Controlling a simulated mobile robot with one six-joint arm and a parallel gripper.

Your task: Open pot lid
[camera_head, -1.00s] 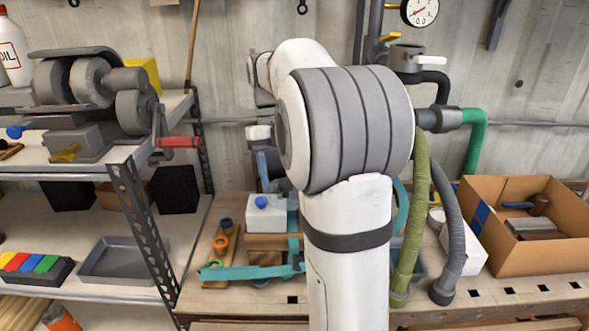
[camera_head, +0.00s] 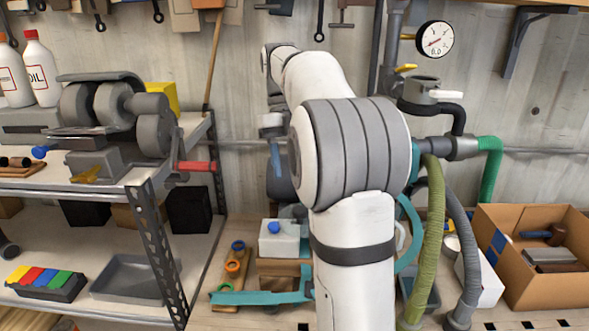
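I cannot make out a pot or a pot lid for certain. My white and grey arm fills the middle of the view and hides part of the bench behind it. Its far end bends down on the left of the shoulder, in front of the wall. My gripper (camera_head: 277,167) appears as a small blue-grey and dark shape above the bench. Its fingers are too small and too covered to read. Below it stands a white container with a blue cap (camera_head: 279,240), apart from the arm.
A metal shelf (camera_head: 150,250) on the left holds a crank machine (camera_head: 120,115), oil bottles (camera_head: 42,68) and a grey tray (camera_head: 130,280). A cardboard box (camera_head: 545,285) with tools stands at right. A grey valve fitting (camera_head: 420,95), gauge (camera_head: 435,39) and hoses are near the arm.

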